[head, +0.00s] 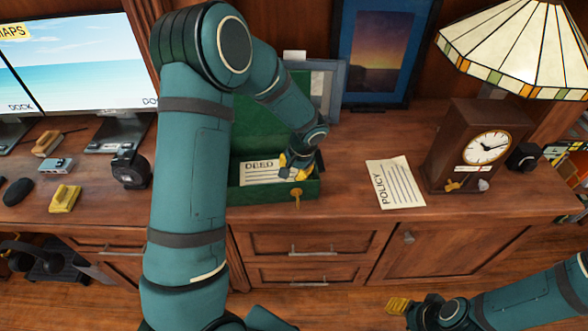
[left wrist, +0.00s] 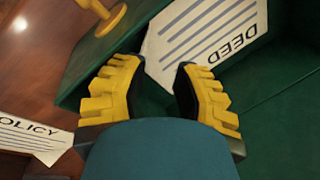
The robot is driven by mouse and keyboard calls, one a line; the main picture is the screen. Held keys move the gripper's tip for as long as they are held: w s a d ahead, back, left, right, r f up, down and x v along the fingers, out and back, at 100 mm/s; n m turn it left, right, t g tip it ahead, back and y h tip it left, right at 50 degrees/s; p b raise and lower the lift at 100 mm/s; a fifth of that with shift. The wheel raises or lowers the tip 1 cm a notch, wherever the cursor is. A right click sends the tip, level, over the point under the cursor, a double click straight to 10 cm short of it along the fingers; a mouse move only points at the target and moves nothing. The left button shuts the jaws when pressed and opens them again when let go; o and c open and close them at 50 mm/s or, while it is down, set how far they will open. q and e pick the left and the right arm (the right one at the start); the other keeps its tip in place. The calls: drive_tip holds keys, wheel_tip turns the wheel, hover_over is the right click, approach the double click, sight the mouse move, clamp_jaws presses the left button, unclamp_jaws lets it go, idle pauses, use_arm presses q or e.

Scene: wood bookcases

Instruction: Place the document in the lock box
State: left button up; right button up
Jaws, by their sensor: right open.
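The green lock box (head: 318,188) stands open on the wooden cabinet top, its lid raised at the back and a gold key (head: 297,197) at its front. A white document marked DEED (head: 262,173) lies inside the box; it also shows in the left wrist view (left wrist: 205,35). My left gripper (head: 292,166) is inside the box at the document's right end. In the left wrist view its yellow fingers (left wrist: 158,68) are apart, with the paper's edge just beyond the tips. My right gripper (head: 397,304) is open and low in front of the cabinet, away from the box.
A POLICY paper (head: 398,184) lies on the cabinet top right of the box. A clock (head: 478,147) and a lamp (head: 520,45) stand further right. Frames (head: 385,50) lean behind. Monitors (head: 80,60) and small items are at left. My left arm hides part of the top.

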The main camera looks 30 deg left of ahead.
use_arm(q)
drive_tip(key=shift+r, duration=0.1)
drive_tip(key=shift+r, duration=0.15)
drive_tip(key=w+p+v, duration=0.1)
drive_tip(key=p+v, duration=0.2)
drive_tip(key=v, duration=0.9)
drive_tip(key=s+d+f+n+h, duration=0.3)
drive_tip(key=s+d+f+h, duration=0.4)
drive_tip(key=s+d+f, duration=1)
wheel_tip(320, 180, down, 4)
drive_tip(key=shift+s+d+f+t, duration=0.2)
drive_tip(key=shift+s+d+t, duration=0.2)
drive_tip(key=shift+s, duration=0.25)
